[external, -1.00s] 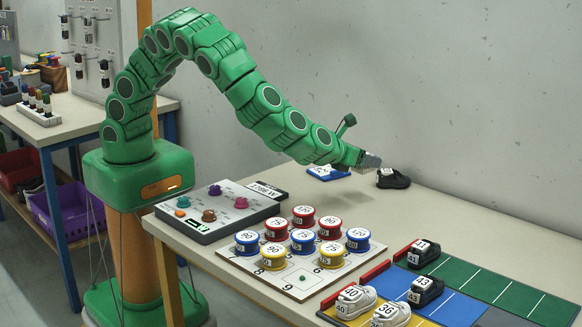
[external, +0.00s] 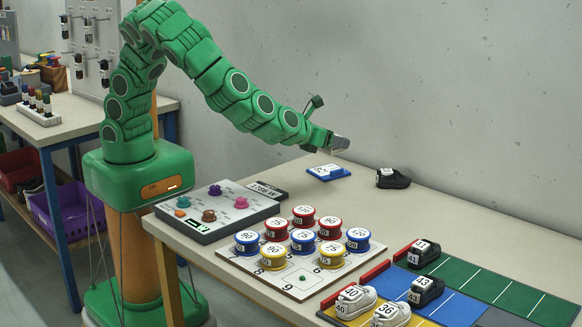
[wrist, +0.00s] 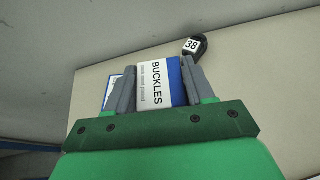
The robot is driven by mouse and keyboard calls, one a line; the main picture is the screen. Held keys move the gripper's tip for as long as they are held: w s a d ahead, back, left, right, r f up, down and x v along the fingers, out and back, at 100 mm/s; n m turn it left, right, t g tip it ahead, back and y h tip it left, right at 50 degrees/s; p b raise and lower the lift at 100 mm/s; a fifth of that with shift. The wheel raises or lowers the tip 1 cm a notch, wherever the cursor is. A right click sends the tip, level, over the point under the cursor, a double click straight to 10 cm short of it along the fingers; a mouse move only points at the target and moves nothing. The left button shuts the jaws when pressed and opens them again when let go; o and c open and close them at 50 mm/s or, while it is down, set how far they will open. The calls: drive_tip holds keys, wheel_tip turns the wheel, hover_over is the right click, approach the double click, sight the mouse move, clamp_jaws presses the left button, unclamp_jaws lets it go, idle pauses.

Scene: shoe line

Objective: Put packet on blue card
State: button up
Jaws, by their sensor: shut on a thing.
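A white and blue packet lettered BUCKLES (wrist: 158,83) is between the grey fingers of my gripper (wrist: 160,82) in the wrist view. My gripper (external: 339,143) is shut on it. In the external view the gripper is above the table near the back wall, and the packet is hard to make out there. The blue card (external: 328,173) lies flat at the table's back edge, with white on top, a little below and left of the gripper in the picture. In the wrist view a blue-edged white part, apparently the card (wrist: 114,90), shows left of the fingers, mostly hidden.
A black shoe (external: 392,178) labelled 38 (wrist: 194,47) stands right of the card. A board of several numbered tins (external: 302,241), a grey box with knobs (external: 215,210) and coloured lanes with shoes (external: 455,290) are nearer. The table's back right is clear.

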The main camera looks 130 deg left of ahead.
drive_tip(key=n+g, duration=0.2)
hover_over(329, 170)
wheel_tip(329, 170, down, 3)
drive_tip(key=shift+w+d+f, duration=0.1)
drive_tip(key=shift+d+f, duration=0.05)
drive_tip(key=shift+f, duration=1.9)
drive_tip(key=shift+w+d+f, duration=0.1)
drive_tip(key=shift+f, duration=1.9)
drive_tip(key=shift+f, duration=0.1)
drive_tip(key=o, duration=0.8)
